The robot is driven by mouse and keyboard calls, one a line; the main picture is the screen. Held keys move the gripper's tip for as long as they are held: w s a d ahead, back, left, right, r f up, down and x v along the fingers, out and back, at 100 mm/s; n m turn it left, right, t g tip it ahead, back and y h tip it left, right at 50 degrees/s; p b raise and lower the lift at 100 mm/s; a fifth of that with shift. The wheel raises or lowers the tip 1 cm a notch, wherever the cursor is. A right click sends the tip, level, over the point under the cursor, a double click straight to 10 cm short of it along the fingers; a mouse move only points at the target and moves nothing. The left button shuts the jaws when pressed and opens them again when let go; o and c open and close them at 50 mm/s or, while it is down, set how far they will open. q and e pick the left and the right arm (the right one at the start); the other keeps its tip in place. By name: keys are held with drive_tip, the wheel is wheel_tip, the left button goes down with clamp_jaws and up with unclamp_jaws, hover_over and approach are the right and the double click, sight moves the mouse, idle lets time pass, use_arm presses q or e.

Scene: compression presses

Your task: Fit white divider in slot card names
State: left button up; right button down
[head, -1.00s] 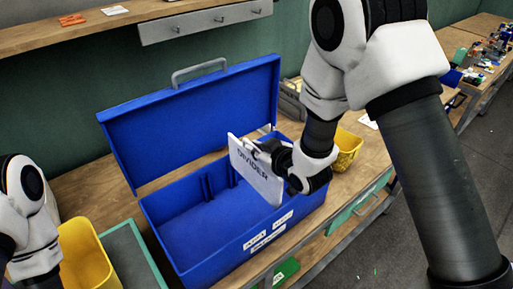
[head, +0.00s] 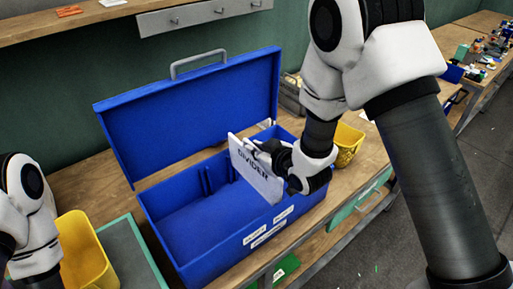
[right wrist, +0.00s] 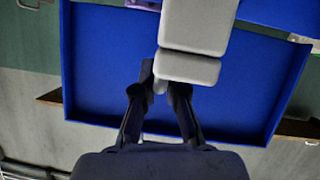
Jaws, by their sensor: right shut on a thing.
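The white divider (head: 257,174), marked "DIVIDER", stands upright over the right part of the open blue toolbox (head: 215,263). My right gripper (head: 264,152) is shut on the divider near its upper edge, from the right. Slot ribs (head: 207,180) show on the box's inner back wall, left of the divider. White label cards (head: 268,234) are on the box's front; their text is too small to read. I cannot tell whether the divider's lower edge is in a slot. In the right wrist view, the fingers (right wrist: 160,92) are close together beside a grey block. My left gripper is out of view.
The raised blue lid (head: 195,115) stands behind the box. A yellow bin (head: 347,147) is to the right, behind my right arm, and another (head: 84,262) is at the lower left. A green-edged grey mat (head: 128,255) lies left of the box on the wooden bench.

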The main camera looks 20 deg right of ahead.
drive_tip(key=shift+f+b, duration=0.35)
drive_tip(key=shift+f, duration=0.15)
drive_tip(key=shift+d+f, duration=0.1)
drive_tip(key=shift+s+d+f+b, duration=0.1)
drive_tip(key=shift+d+f+b, duration=0.2)
drive_tip(key=shift+f+b, duration=0.25)
drive_tip(key=c, duration=1.2)
unclamp_jaws()
drive_tip(key=shift+s+d, duration=0.1)
drive_tip(key=shift+o, duration=0.2)
drive_tip(key=d+v, duration=0.1)
drive_tip(key=v, duration=0.7)
drive_tip(key=shift+s+f, duration=0.1)
drive_tip(key=shift+s, duration=0.05)
